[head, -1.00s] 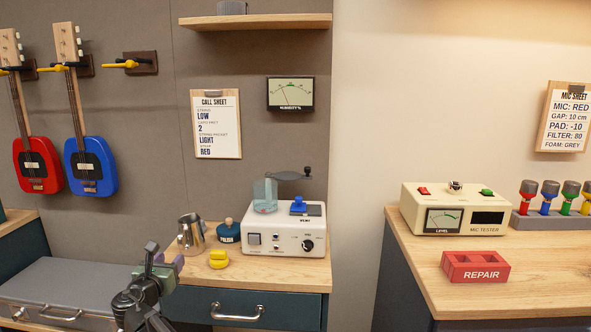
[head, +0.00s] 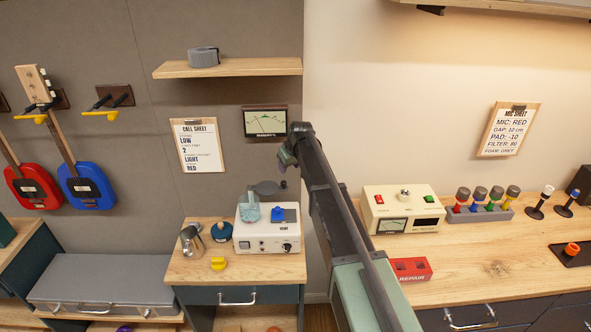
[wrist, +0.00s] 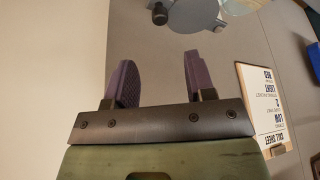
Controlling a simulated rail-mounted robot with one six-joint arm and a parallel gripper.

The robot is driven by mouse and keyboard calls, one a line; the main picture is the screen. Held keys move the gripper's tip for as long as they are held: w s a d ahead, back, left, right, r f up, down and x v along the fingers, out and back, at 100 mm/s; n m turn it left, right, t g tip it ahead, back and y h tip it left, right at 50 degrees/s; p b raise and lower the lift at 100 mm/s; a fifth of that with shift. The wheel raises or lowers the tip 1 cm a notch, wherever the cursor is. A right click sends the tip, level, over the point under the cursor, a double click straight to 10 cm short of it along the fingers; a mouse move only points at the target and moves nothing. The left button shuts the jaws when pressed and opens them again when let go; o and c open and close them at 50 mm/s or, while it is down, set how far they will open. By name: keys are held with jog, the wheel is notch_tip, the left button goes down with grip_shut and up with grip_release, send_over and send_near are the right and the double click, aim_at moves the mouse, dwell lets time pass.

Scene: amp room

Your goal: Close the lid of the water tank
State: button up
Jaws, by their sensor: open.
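The water tank (head: 249,212) is a translucent teal cylinder at the top left of a white machine (head: 266,239). Its flat grey lid (head: 267,188) is swung off to the right of the tank's mouth, which looks uncovered. In the wrist view the lid (wrist: 195,12) is at the top with a dark knob (wrist: 160,15), and part of the tank (wrist: 240,5) shows beside it. My gripper (head: 285,160) is above and to the right of the machine, apart from the lid. In the wrist view its purple fingers (wrist: 158,80) are open with nothing between them.
A metal jug (head: 191,241), a dark teal pot (head: 221,231) and a yellow object (head: 218,264) stand left of the machine. A shelf (head: 228,68) is above. The mic tester (head: 402,209) and red repair tray (head: 410,268) are on the right bench.

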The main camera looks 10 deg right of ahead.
aim_at(284, 182)
jog(key=b+x, duration=1)
jog(key=x, duration=0.1)
jog(key=shift+r, duration=0.1)
jog(key=shift+s, duration=0.1)
jog(key=shift+c, duration=0.3)
grip_shut()
